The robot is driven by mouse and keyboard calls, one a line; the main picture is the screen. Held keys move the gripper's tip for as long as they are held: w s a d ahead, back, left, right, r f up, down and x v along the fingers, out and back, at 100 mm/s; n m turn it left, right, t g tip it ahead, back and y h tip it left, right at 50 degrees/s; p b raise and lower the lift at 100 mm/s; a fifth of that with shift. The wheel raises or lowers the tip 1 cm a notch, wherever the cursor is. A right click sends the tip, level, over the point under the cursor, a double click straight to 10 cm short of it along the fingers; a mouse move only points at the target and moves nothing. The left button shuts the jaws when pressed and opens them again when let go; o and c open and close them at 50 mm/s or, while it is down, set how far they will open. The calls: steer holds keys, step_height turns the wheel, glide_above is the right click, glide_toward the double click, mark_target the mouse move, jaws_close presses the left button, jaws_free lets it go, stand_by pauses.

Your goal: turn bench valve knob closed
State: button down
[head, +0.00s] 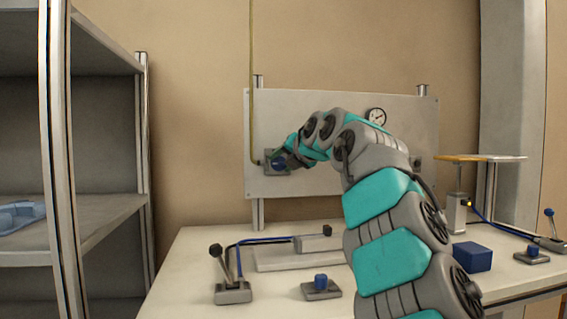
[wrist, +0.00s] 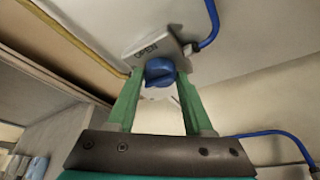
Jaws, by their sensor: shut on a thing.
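A blue valve knob (head: 279,164) sits on a grey square plate (head: 269,155) at the left of the upright panel. My gripper (head: 284,156) is at this knob, with its fingers small and partly hidden by the arm. In the wrist view, the green fingers of my gripper (wrist: 160,80) are shut on the blue knob (wrist: 160,70), one on each side. The plate (wrist: 148,48) behind it carries the word OPEN. The knob's exact turn is hard to tell. Another blue knob (head: 321,281) stands on a plate on the bench, apart from my gripper.
The white panel (head: 340,185) carries a round gauge (head: 377,116). On the bench (head: 195,262) are a lever unit (head: 233,291) with a blue hose, a blue block (head: 472,257) and a further blue knob (head: 533,250). A grey shelf (head: 100,207) stands at the left.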

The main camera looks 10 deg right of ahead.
steer(key=shift+f+n, duration=0.15)
steer(key=shift+n, duration=0.25)
steer(key=shift+c, duration=1.4)
jaws_free()
steer(key=b+v, duration=0.2)
steer(key=v, duration=0.5)
steer(key=shift+s+r, duration=0.25)
steer(key=shift+s, duration=0.1)
steer(key=shift+a, duration=0.1)
